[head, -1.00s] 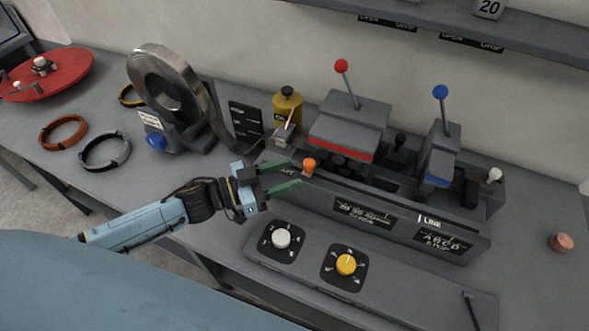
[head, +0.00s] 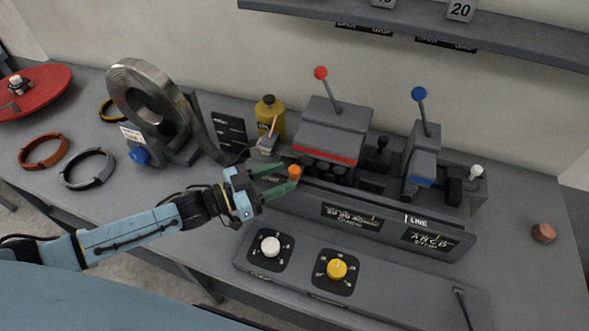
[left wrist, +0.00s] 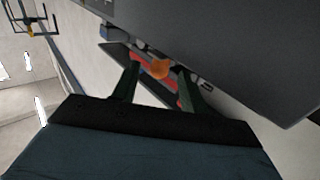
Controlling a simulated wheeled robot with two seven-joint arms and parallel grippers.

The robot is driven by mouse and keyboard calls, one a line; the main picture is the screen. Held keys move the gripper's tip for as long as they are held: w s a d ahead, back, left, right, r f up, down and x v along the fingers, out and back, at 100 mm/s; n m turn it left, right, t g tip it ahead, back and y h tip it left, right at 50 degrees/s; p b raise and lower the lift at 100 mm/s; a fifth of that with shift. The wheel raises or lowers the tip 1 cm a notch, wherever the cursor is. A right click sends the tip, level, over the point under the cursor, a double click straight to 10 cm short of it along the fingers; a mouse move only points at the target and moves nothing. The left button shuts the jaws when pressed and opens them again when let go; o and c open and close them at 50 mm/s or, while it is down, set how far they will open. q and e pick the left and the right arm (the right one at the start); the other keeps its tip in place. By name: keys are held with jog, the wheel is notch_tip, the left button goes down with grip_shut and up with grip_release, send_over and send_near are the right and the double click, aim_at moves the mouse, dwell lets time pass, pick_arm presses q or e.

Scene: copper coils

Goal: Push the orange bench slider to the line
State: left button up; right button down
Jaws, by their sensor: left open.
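The orange slider knob (head: 294,172) sits at the left end of the dark grey bench unit (head: 400,225). A white mark labelled LINE (head: 416,221) is on the unit's front, to the right of the knob. My left gripper (head: 283,177) is open, its green fingers pointing right, with the knob at their tips. In the left wrist view the orange knob (left wrist: 158,69) shows between the two fingertips (left wrist: 157,78). I cannot tell whether a finger touches it. My right gripper is not in view.
A red-tipped lever (head: 321,73) and a blue-tipped lever (head: 419,94) rise behind the unit. A panel with a white dial (head: 270,246) and a yellow dial (head: 337,269) lies in front. A steel coil (head: 148,93) stands at left; a copper piece (head: 543,233) lies at right.

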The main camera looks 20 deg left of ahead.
aim_at(294, 173)
pick_arm(q)
jog(key=shift+x, duration=2.15)
jog(key=shift+c, duration=0.3)
grip_shut()
